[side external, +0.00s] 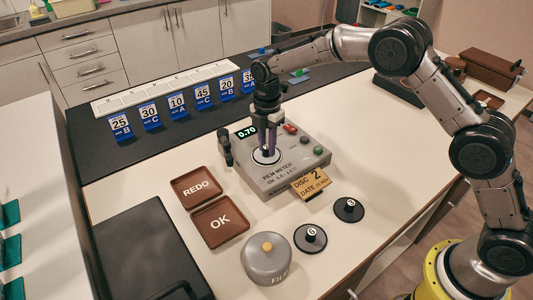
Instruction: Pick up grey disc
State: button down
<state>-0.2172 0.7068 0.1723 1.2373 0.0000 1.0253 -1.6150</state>
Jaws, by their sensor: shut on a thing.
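My gripper (267,148) points straight down over the round stage of the grey film meter (295,170). Its fingers are shut on the grey disc (266,157), which is at the stage and largely hidden by the fingers. I cannot tell whether the disc is resting on the stage or slightly above it. The meter's display (246,132) reads 0.70. A yellow card (311,184) with "DISC 2" and a date leans at the meter's front right.
Brown REDO (197,186) and OK (220,222) trays lie left of the meter. Two black knobbed discs (310,238) (348,209) and a grey lidded pot (267,262) stand in front. Blue number cards (178,104) line the dark mat behind. A black case (150,250) lies front left.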

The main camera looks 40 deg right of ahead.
jog(key=shift+r, duration=0.1)
dwell(0.3)
jog(key=shift+r, duration=0.6)
jog(key=s+d+r, duration=0.3)
jog(key=s+r, duration=0.8)
jog(key=s, duration=0.2)
jog(key=shift+s+r, duration=0.3)
